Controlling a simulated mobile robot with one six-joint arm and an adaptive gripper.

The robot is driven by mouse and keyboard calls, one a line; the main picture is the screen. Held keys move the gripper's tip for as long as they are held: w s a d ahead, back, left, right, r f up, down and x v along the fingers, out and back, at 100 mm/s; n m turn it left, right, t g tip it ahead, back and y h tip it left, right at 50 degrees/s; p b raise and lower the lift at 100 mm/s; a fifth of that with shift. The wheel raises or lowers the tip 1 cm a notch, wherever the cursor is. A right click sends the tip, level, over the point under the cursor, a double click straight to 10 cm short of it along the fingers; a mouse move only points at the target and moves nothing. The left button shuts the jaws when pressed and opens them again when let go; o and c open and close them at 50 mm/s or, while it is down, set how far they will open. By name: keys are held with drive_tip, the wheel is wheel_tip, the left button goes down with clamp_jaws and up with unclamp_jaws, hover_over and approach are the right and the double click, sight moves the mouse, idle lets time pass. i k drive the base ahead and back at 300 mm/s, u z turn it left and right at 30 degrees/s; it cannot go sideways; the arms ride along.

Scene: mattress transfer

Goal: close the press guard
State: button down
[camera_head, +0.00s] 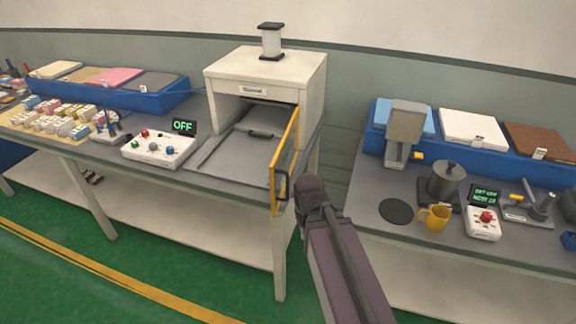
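The press (268,75) is a white box-shaped housing on the grey table, open at the front. Its guard (287,160), a yellow-framed clear panel, stands swung out on the press's right side, seen nearly edge-on. A dark handle (281,186) sits near the guard's outer end. My gripper (304,196), dark, is just right of that handle, at the guard's outer side. My arm comes up from the bottom right. The fingers are small and dark here, so I cannot tell whether they are open or touch the handle.
A control box (160,149) with coloured knobs and a display (183,126) reading OFF stand left of the press. A second table (376,190) at right holds a pot (445,182), a yellow mug (434,217) and a grey device (404,130). A gap separates the tables.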

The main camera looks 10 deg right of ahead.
sight(290, 148)
drive_tip(key=k, duration=1.35)
drive_tip(key=z, duration=0.3)
drive_tip(key=i, duration=0.8)
drive_tip(key=z, duration=0.05)
